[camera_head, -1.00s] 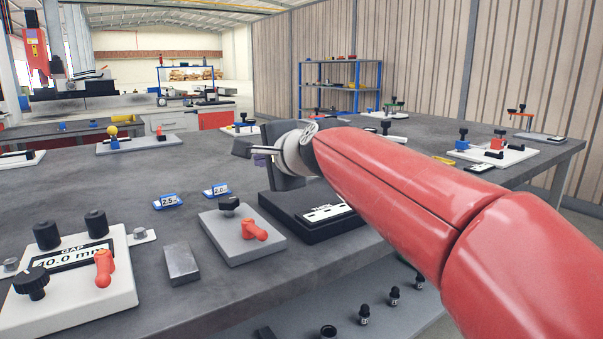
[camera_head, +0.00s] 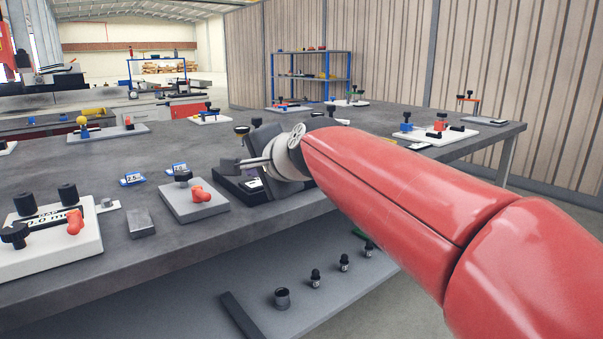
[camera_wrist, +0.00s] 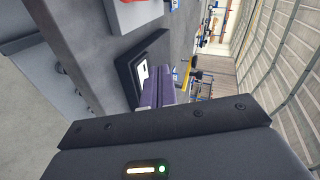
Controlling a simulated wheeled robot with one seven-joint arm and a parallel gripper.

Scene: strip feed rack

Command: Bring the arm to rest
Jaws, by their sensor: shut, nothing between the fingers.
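My red arm (camera_head: 390,195) reaches in from the right side of the head view. My gripper (camera_head: 232,166) is at its end, over the front part of the grey workbench (camera_head: 140,250). In the head view it overlaps a black block with a white label (camera_head: 228,184), but I cannot tell the gap between them. In the wrist view the purple-grey fingers (camera_wrist: 157,88) lie together with nothing between them. The black block (camera_wrist: 127,80) shows beside them there.
A grey plate with an orange-red handle (camera_head: 193,203), a metal block (camera_head: 138,222) and a white gauge base (camera_head: 60,258) stand on the bench. Below, a shelf (camera_head: 235,290) holds several black-topped pegs. Open floor (camera_head: 420,260) lies right of the shelf.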

